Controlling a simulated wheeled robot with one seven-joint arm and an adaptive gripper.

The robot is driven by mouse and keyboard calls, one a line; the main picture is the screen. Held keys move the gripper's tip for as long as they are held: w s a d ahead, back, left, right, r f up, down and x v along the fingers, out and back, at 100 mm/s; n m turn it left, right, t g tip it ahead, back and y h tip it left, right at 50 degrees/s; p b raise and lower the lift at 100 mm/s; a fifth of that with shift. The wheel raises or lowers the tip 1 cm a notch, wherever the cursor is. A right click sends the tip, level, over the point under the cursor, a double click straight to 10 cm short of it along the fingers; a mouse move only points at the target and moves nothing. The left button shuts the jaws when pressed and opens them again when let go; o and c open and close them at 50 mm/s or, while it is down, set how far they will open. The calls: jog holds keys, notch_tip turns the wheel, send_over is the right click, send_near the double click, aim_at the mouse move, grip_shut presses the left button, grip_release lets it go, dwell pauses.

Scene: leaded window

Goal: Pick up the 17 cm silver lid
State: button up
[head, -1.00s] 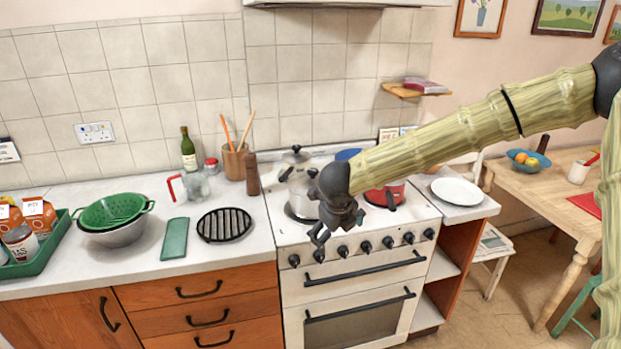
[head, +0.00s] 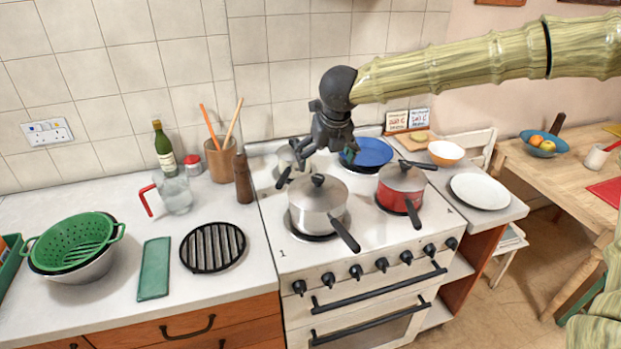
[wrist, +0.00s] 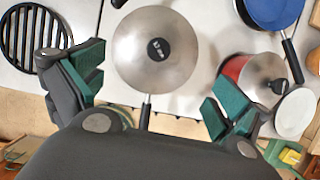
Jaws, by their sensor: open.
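A silver lid (head: 300,193) with a black knob sits on the silver saucepan (head: 308,221) at the front left of the cooker. In the wrist view the round lid (wrist: 130,55) lies between and beyond my fingers. A second, smaller-looking silver lid (head: 404,177) sits on the red saucepan (head: 390,197) to its right; the frames do not show which measures 17 cm. My gripper (head: 324,157) is open and empty, its green-padded fingers (wrist: 157,88) spread wide. It hangs above the cooker, apart from the lid, and partly hides a pan behind.
A blue frying pan (head: 372,152) lies at the back right of the cooker (head: 275,235). Black pan handles stick out between the pots. A pepper mill (head: 243,178) and a black grid trivet (head: 212,247) stand left. A white plate (head: 480,191) lies right.

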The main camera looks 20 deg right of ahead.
aim_at(318, 177)
notch_tip(318, 177, down, 2)
jog(key=shift+a+f+p, duration=0.1)
jog(key=shift+f+p, duration=0.05)
jog(key=shift+p, duration=0.35)
jog(key=shift+w+a+f, duration=0.1)
jog(key=shift+w+f, duration=1.15)
jog(key=shift+s+p, duration=0.25)
jog(key=shift+p, duration=0.25)
jog(key=x, duration=0.1)
jog(key=p+x, duration=0.1)
jog(key=x, duration=0.1)
jog(key=shift+w, duration=0.35)
jog(key=shift+w+f, duration=0.15)
jog(key=shift+f, duration=0.2)
jog(key=shift+f+p, duration=0.25)
jog(key=shift+p, duration=0.05)
